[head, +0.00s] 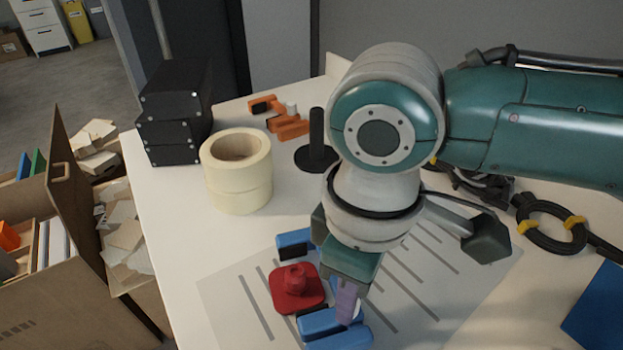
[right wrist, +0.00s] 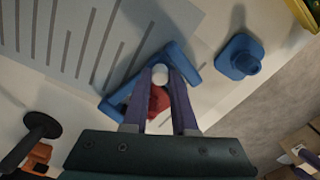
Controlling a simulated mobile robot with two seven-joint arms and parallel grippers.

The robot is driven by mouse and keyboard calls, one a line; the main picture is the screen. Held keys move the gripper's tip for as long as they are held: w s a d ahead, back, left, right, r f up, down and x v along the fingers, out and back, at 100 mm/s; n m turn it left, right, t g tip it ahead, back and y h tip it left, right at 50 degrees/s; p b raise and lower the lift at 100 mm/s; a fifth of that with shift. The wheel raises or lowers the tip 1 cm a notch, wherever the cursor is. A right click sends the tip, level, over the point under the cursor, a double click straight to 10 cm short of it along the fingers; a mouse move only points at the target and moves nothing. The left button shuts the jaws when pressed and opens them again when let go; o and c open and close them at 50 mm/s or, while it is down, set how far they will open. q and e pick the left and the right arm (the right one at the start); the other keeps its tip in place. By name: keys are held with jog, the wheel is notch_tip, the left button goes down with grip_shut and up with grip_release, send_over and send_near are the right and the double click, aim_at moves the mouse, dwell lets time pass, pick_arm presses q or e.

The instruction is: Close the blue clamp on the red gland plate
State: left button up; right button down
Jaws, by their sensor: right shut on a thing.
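The red gland plate (head: 297,288), a rounded square with a raised round boss, lies on the striped sheet; it shows partly between my fingers in the right wrist view (right wrist: 159,101). The blue clamp (head: 335,330) has one jaw at the plate's near side and the other at its far side; its middle is hidden behind my gripper in the head view. My right gripper (head: 348,302) points down at the clamp. In the right wrist view its fingertips (right wrist: 160,76) are shut on the clamp's small white knob. I cannot tell whether the jaws touch the plate. My left gripper is not in view.
Black boxes (head: 174,115), a roll of cream tape (head: 237,172), an orange clamp (head: 286,122) and a black post on a round base (head: 316,150) stand towards the back. Coiled black cable (head: 552,222) lies right. A blue flanged piece (right wrist: 240,58) shows in the wrist view.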

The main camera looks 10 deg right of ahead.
jog(key=shift+w, duration=0.1)
dwell(0.7)
jog(key=shift+w, duration=0.9)
jog(key=c, duration=0.7)
grip_release()
jog(key=shift+r+p, duration=1.5)
jog(key=shift+r, duration=3.5)
